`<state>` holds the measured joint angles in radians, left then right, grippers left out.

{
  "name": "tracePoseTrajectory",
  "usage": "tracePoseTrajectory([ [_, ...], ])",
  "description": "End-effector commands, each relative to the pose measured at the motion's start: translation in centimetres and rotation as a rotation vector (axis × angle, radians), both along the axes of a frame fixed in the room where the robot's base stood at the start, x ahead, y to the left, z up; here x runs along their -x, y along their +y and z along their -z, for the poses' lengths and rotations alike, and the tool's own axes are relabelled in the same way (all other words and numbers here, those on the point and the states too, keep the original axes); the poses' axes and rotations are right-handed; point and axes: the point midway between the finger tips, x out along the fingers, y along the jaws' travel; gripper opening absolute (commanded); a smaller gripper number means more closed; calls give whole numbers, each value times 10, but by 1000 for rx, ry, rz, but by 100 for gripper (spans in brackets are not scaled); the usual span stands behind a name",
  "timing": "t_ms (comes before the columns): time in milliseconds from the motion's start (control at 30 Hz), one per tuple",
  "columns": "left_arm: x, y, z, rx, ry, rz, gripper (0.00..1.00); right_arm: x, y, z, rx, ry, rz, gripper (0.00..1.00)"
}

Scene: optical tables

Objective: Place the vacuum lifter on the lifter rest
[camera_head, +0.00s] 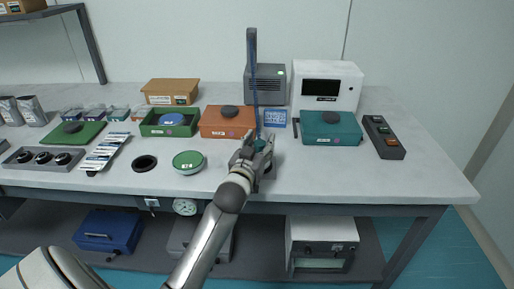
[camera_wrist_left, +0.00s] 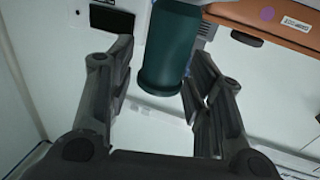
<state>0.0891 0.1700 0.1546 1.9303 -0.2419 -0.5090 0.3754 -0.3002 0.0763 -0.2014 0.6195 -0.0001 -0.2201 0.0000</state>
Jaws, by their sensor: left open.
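The vacuum lifter appears in the left wrist view as a dark teal cylinder (camera_wrist_left: 170,50) between the fingers of my left gripper (camera_wrist_left: 155,75), closer to the right-hand finger. The fingers are spread, with a gap visible on the left of the cylinder. In the head view my left gripper (camera_head: 256,150) is over the front of the bench, below a blue hose (camera_head: 255,85) hanging from a dark post. It hides most of the lifter there. A black ring (camera_head: 145,163) lies on the bench to the left; I cannot tell whether it is the lifter rest.
An orange box (camera_head: 228,123) with a black disc on top stands behind the gripper. A teal box (camera_head: 331,130) and a dark switch box (camera_head: 384,138) stand to the right. A round green-lidded container (camera_head: 188,161) is left of my arm. The bench's front right is clear.

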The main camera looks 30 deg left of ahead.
Motion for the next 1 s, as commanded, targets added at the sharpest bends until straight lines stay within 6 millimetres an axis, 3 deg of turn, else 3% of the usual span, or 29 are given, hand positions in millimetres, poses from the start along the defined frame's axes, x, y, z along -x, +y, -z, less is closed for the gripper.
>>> tracePoseTrajectory([
  [167, 16, -5, -1, 0, -1, 1, 47, 0, 0, 1, 0, 0, 0, 0],
  [600, 97, -29, -1, 2, -1, 0, 47, 0, -3, 7, 4, -1, 0, 0],
  [800, 113, -33, -2, 0, -1, 0, 47, 0, -5, 8, 6, 0, 1, 0],
  [1000, 115, -34, -3, -1, -2, 0, 47, 0, -5, 8, 6, 0, 1, 0],
])
